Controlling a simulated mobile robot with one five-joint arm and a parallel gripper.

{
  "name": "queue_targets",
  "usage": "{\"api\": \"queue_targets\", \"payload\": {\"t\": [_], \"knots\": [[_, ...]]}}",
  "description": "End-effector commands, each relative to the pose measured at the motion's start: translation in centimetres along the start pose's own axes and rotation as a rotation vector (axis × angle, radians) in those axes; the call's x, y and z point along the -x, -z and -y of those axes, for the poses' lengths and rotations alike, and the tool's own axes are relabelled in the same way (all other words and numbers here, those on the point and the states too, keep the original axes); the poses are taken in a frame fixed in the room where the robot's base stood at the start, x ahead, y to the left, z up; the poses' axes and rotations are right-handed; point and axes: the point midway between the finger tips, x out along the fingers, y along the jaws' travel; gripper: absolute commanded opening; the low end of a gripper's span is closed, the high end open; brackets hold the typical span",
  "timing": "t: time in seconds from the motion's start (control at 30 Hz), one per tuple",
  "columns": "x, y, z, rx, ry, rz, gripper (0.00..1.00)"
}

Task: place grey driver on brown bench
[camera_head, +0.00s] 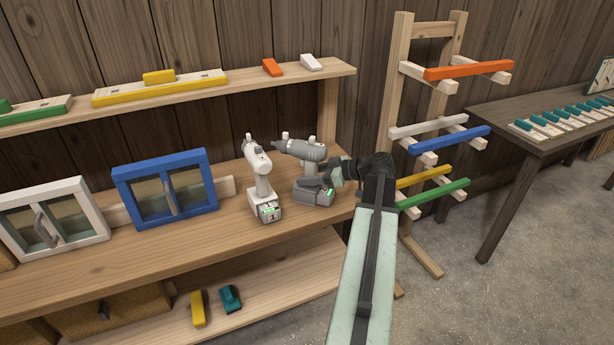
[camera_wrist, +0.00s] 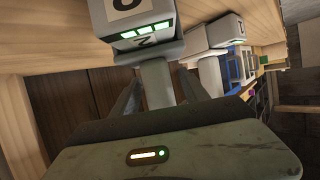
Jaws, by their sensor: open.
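The grey driver (camera_head: 311,150) stands upright on the light wood workbench (camera_head: 180,256), near its right end. My gripper (camera_head: 325,178) is at its right side. In the wrist view the grey driver's handle (camera_wrist: 158,86) lies between my two open fingers (camera_wrist: 160,95). Its battery base (camera_wrist: 140,22) shows at the top of that view. I cannot tell whether a finger touches the handle. The dark brown bench (camera_head: 553,139) stands apart at the far right, with a rack of teal and cream pieces (camera_head: 565,118) on it.
A white driver (camera_head: 258,165) stands close left of the grey one. Blue (camera_head: 168,220) and white (camera_head: 20,218) framed pieces stand farther left. A wooden rack (camera_head: 392,120) with coloured bars stands between the benches. The dark bench's near left top looks clear.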

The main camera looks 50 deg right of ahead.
Motion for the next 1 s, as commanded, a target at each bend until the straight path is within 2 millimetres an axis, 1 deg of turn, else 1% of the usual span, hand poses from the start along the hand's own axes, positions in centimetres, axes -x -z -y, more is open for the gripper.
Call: {"api": "queue_targets", "payload": {"t": [0.1,0.3,0.4,0.5,0.63,1.0], "knots": [[2.8,0.4,-0.1,-0.001,-0.004,0.000,0.53],[7.8,0.5,-0.1,-0.001,-0.003,0.000,0.53],[9.7,0.4,0.0,-0.001,-0.002,0.000,0.53],[10.9,0.2,-0.1,-0.001,-0.002,0.000,0.53],[11.5,0.1,0.0,0.000,0.000,0.000,0.53],[11.5,0.0,0.0,0.000,0.000,0.000,0.53]]}}
